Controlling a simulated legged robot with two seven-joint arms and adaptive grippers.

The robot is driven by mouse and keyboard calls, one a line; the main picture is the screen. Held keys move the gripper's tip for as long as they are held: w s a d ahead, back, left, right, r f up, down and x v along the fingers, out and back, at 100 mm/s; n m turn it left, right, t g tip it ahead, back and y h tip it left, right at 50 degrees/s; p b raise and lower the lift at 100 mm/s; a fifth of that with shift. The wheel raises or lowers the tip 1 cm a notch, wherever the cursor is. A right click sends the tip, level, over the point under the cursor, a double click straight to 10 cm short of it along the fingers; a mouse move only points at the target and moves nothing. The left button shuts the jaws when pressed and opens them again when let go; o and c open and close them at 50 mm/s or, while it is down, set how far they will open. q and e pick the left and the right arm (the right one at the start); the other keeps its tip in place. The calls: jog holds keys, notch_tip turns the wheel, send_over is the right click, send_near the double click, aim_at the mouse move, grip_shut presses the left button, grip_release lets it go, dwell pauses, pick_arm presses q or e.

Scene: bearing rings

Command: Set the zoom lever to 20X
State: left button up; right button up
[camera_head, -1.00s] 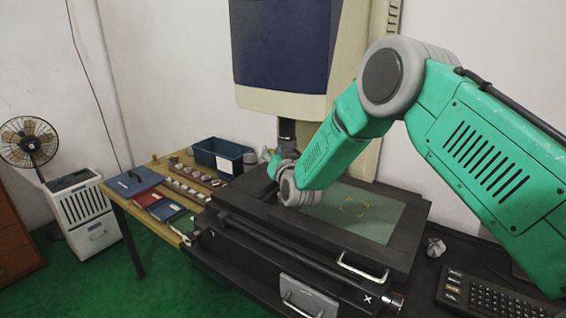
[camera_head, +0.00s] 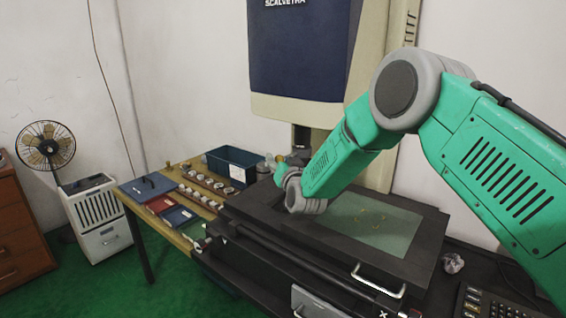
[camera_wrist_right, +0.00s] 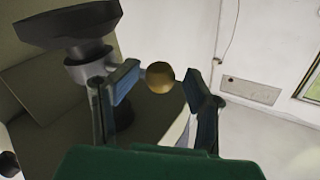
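The zoom lever's round brass-coloured knob (camera_wrist_right: 160,77) shows in the right wrist view between the two fingers of my right gripper (camera_wrist_right: 161,73). The gripper is open, with a visible gap on each side of the knob. A dark lens barrel (camera_wrist_right: 88,60) stands just left of the fingers. In the head view my right gripper (camera_head: 278,168) is small, beside the lens column (camera_head: 301,138) of the measuring machine. A yellowish spot there may be the knob. No scale marking is readable. My left gripper is out of view.
The machine's black stage with its glass plate (camera_head: 372,222) lies below my right arm. A wooden table (camera_head: 150,198) at left holds a dark blue bin (camera_head: 228,160), several rings and coloured cases. A keyboard (camera_head: 490,304) is at lower right.

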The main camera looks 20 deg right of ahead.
jog(key=shift+s+r, duration=0.1)
jog(key=s+a, duration=0.1)
jog(key=s, duration=1)
jog(key=shift+s+a, duration=0.3)
jog(key=shift+a, duration=0.05)
